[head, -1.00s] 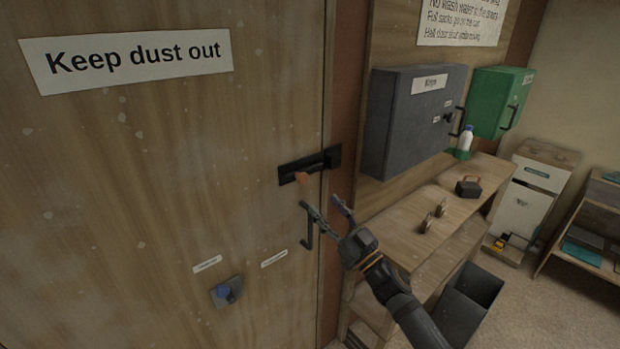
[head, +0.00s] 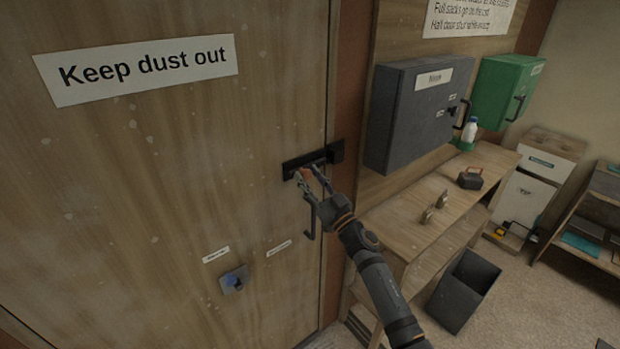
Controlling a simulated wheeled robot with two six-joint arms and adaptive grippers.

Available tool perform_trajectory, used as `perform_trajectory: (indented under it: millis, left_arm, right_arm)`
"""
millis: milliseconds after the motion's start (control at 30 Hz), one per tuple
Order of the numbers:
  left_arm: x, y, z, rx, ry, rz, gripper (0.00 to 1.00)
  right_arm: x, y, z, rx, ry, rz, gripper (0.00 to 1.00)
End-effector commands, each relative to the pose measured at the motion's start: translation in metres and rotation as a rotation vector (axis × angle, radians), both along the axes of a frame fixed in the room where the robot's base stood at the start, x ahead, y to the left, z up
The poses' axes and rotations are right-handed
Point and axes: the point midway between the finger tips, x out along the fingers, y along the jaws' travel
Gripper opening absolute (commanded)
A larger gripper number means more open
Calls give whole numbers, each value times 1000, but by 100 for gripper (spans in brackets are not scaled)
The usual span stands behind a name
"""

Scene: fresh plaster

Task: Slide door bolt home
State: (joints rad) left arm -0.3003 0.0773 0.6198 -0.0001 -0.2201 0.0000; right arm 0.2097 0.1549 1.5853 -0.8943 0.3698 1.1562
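The door bolt (head: 320,157) is a dark bar and housing across the right edge of the wooden door (head: 170,190), reaching the brown frame (head: 345,110). Its small orange knob (head: 305,174) sits toward the left part of the bolt and is partly hidden by my fingers. My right gripper (head: 308,172) is at the bolt, with its two fingers spread and the knob between the tips. I cannot tell whether either finger touches the knob. My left gripper is not in view.
A dark door handle (head: 311,220) hangs just below the gripper. Right of the frame are a grey cabinet (head: 405,115), a green box (head: 497,90), a wooden bench (head: 425,205) and a dark bin (head: 466,290).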

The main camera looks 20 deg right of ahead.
Motion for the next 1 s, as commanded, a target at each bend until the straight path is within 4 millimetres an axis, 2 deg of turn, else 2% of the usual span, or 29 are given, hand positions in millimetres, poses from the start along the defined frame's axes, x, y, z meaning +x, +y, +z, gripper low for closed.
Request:
perform_trajectory:
  millis: [33, 233, 267, 533, 800, 1000]
  left_arm:
    - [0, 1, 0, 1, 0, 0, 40]
    - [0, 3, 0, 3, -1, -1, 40]
    - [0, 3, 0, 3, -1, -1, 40]
    - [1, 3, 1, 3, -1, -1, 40]
    - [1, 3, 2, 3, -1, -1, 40]
    - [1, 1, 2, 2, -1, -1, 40]
  right_arm:
    - [0, 0, 0, 0, 0, 0, 28]
    - [0, 0, 0, 0, 0, 0, 1]
    - [0, 0, 0, 0, 0, 0, 0]
    - [1, -3, 0, -2, 0, -1, 0]
    - [16, -45, 0, -3, 0, 0, 0]
    - [19, -52, 0, 0, 0, -2, 0]
